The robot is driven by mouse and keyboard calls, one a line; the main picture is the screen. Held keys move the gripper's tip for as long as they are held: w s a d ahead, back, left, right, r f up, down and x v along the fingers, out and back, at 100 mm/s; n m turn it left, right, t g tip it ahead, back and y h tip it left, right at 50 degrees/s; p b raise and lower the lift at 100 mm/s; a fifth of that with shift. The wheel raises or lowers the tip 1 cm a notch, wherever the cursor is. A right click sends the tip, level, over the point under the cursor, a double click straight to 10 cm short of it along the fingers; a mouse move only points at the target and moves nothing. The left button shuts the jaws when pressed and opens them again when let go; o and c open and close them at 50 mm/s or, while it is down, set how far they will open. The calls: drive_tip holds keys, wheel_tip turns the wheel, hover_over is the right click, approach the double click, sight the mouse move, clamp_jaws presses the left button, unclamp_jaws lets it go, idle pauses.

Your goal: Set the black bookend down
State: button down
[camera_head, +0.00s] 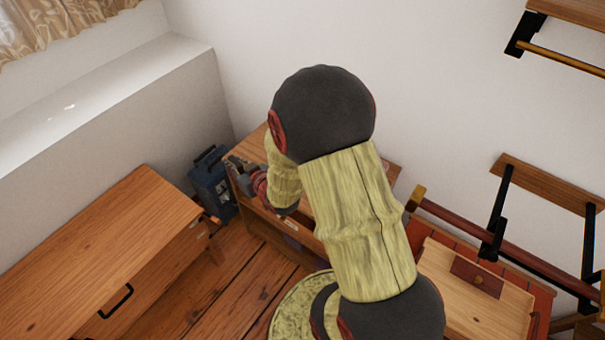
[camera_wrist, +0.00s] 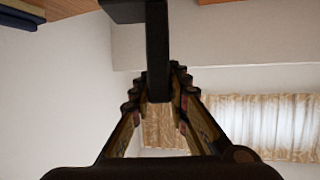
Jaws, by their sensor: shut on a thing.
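The black bookend (camera_wrist: 157,45) is between the fingertips of my gripper (camera_wrist: 160,85) in the wrist view. Its narrow upright part runs up from the fingers, and a flat dark part (camera_wrist: 122,10) juts left at the picture's top edge. My gripper is shut on it. In the head view my gripper (camera_head: 256,184) is over the left end of a small wooden table (camera_head: 262,218), largely behind my arm. A small dark shape at its tip looks like the bookend (camera_head: 238,163). I cannot tell whether the bookend touches the tabletop.
A blue box with a handle (camera_head: 212,185) stands left of the small table, close to my gripper. A wooden cabinet (camera_head: 110,240) is at the left. A wooden tray (camera_head: 475,300) and wall racks (camera_head: 545,185) are at the right. My arm covers much of the tabletop.

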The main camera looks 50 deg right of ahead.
drive_tip(key=s+d+m+h+b, duration=0.2)
drive_tip(key=s+d, duration=0.6)
drive_tip(key=d, duration=0.5)
drive_tip(key=w+d+f+b, duration=0.2)
drive_tip(key=w+f+b, duration=0.1)
drive_tip(key=w+f, duration=0.3)
drive_tip(key=w+d+f+b, duration=0.3)
drive_tip(key=w+f+b, duration=0.1)
drive_tip(key=w+f, duration=0.2)
drive_tip(key=shift+w+d+f, duration=0.25)
drive_tip(key=shift+d+f, duration=0.1)
drive_tip(key=shift+f, duration=0.05)
drive_tip(key=shift+f+b, duration=0.15)
drive_tip(key=shift+b, duration=0.2)
drive_tip(key=c, duration=1.7)
unclamp_jaws()
drive_tip(key=shift+s+a+f+g, duration=0.1)
drive_tip(key=shift+f+g, duration=0.05)
drive_tip(key=shift+g, duration=0.15)
drive_tip(key=shift+c, duration=0.2)
